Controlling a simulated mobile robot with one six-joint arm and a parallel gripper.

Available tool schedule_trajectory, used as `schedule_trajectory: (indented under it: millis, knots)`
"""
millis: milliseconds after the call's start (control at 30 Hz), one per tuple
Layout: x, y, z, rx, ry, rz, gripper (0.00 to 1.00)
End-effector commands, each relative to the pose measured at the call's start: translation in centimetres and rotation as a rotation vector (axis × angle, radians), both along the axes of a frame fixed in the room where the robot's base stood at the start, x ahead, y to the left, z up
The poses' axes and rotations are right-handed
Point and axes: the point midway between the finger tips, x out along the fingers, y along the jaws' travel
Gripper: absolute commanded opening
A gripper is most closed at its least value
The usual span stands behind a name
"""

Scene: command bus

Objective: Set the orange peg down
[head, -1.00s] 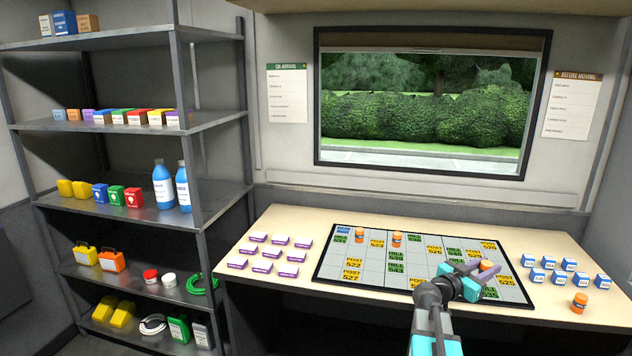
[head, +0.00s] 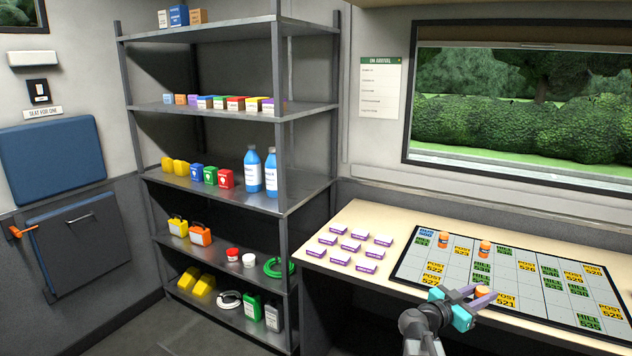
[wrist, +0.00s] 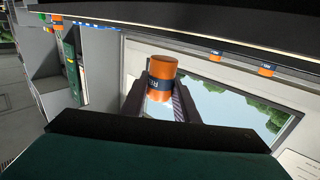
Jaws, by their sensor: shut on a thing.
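My gripper (head: 474,297) is shut on an orange peg (head: 485,291) with a dark band. In the wrist view the held peg (wrist: 161,68) sits between the two jaws, its orange end showing. In the head view the held peg shows over the front part of the board (head: 455,286), near the label POST 521; I cannot tell how high above it. Two other orange pegs stand on the board's back left part, one (head: 444,238) near the blue label and one (head: 484,247) to its right.
The board lies on a pale desk (head: 372,214), with several white and purple boxes (head: 350,246) left of it. A grey shelf rack (head: 235,192) with bottles and kits stands further left. Several board cells around the held peg are bare.

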Motion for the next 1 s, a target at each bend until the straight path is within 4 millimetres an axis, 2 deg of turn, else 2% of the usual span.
schedule_trajectory:
  millis: [33,500,1000]
  knots:
    - [0.4,1.4,-0.5,0.000,0.000,0.014,0.05]
    - [2.1,12.7,-3.3,0.000,0.001,0.113,0.05]
    - [1.7,24.4,-6.0,0.001,0.000,0.221,0.05]
